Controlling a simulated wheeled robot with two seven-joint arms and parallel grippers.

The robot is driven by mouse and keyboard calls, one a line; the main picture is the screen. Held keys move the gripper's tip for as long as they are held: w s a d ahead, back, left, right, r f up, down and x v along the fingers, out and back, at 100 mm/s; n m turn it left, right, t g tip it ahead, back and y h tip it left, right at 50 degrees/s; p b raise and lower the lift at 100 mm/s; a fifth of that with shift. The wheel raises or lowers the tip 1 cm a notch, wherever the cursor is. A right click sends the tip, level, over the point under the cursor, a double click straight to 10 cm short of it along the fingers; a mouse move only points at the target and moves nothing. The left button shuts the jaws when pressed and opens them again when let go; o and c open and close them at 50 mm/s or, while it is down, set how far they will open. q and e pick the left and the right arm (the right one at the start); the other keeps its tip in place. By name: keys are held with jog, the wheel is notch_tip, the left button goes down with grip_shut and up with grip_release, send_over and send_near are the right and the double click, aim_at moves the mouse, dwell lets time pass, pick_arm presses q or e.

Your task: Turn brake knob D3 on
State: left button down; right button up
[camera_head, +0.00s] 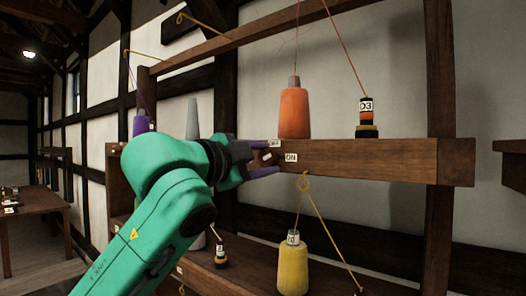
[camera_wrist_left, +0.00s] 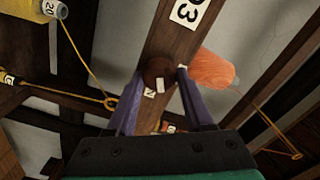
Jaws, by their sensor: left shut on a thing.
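The brake knob D3 (camera_wrist_left: 157,70) is a round dark brown knob with a white mark, on the front of a wooden beam (camera_head: 380,162). A large D3 label (camera_wrist_left: 187,12) is on the beam beside it. My left gripper (camera_head: 268,159) has its purple fingers on either side of the knob, shut on it; it also shows in the wrist view (camera_wrist_left: 160,78). An OFF label (camera_head: 274,143) is above the upper finger and an ON label (camera_head: 291,157) is right of the knob. In the wrist view the white mark is at the lower part of the knob, close to the partly hidden ON label. My right gripper is not in view.
On the beam stand an orange cone (camera_head: 295,112) and a small D3 bobbin (camera_head: 367,116) with a red thread. Below are a yellow cone (camera_head: 293,268) and a yellow thread through a ring (camera_head: 304,182). A wooden table (camera_head: 45,200) is far left.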

pick_arm(q)
jog(key=m+p, duration=0.2)
jog(key=m, duration=0.2)
jog(key=shift+f+m+p, duration=0.1)
jog(key=shift+m+p, duration=0.25)
jog(key=shift+m, duration=0.45)
jog(key=shift+c, duration=1.7)
grip_release()
jog(key=shift+s, duration=0.1)
